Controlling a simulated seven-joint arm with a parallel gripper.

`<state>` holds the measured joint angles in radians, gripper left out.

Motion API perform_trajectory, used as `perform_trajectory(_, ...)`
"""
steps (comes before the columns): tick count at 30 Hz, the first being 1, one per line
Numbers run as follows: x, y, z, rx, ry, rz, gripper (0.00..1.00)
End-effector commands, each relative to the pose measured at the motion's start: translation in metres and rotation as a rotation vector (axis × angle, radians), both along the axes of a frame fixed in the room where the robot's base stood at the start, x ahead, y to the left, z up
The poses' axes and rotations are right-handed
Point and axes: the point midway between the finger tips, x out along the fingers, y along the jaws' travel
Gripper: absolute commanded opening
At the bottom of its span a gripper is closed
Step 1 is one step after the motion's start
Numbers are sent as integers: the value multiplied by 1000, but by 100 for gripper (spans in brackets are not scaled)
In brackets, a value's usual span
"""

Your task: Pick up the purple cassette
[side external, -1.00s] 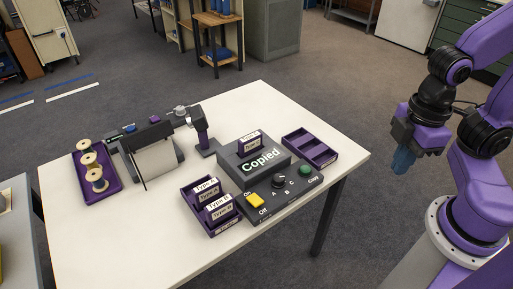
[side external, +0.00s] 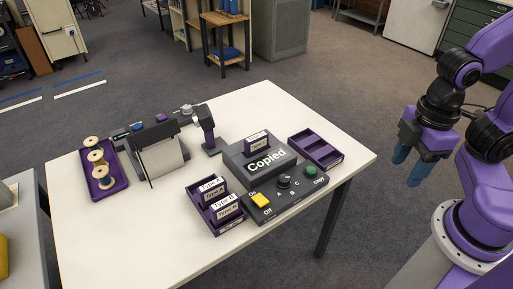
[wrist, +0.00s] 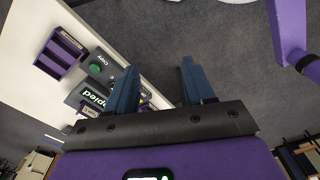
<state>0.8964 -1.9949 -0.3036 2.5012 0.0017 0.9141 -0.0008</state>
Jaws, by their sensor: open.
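A purple cassette (side external: 257,143) with a white label stands upright in the slot of the grey copier (side external: 238,168), whose face reads "Copied". Two labelled cassettes, reading Type A (side external: 211,189) and Type B (side external: 224,207), stand in a purple tray (side external: 200,216) left of the copier; their body colour is hard to make out. My gripper (side external: 409,166) is open and empty, with its blue fingers apart, off the table's right side. In the wrist view the open fingers (wrist: 160,80) partly cover the copier.
A control panel (side external: 274,198) with yellow and green buttons and a dial adjoins the copier. An empty divided purple tray (side external: 326,158) stands at the table's right edge. Spools sit in a tray (side external: 113,188) at left, beside a paper device (side external: 163,162). The table's (side external: 125,245) front is clear.

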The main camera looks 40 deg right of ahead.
Motion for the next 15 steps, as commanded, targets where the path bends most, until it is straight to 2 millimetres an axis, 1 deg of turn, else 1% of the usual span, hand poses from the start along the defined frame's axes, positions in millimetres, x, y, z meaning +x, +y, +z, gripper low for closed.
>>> perform_trajectory(2, 5, 4, 2, -1, -1, 4, 53)
perform_trajectory(5, 20, 16, 6, -7, -4, 23, 53)
perform_trajectory(8, 48, 34, 13, -17, -8, 56, 53)
perform_trajectory(12, 96, 61, 22, -36, -13, 115, 53)
perform_trajectory(14, 117, 71, 24, -44, -14, 140, 53)
perform_trajectory(15, 131, 77, 25, -49, -15, 157, 53)
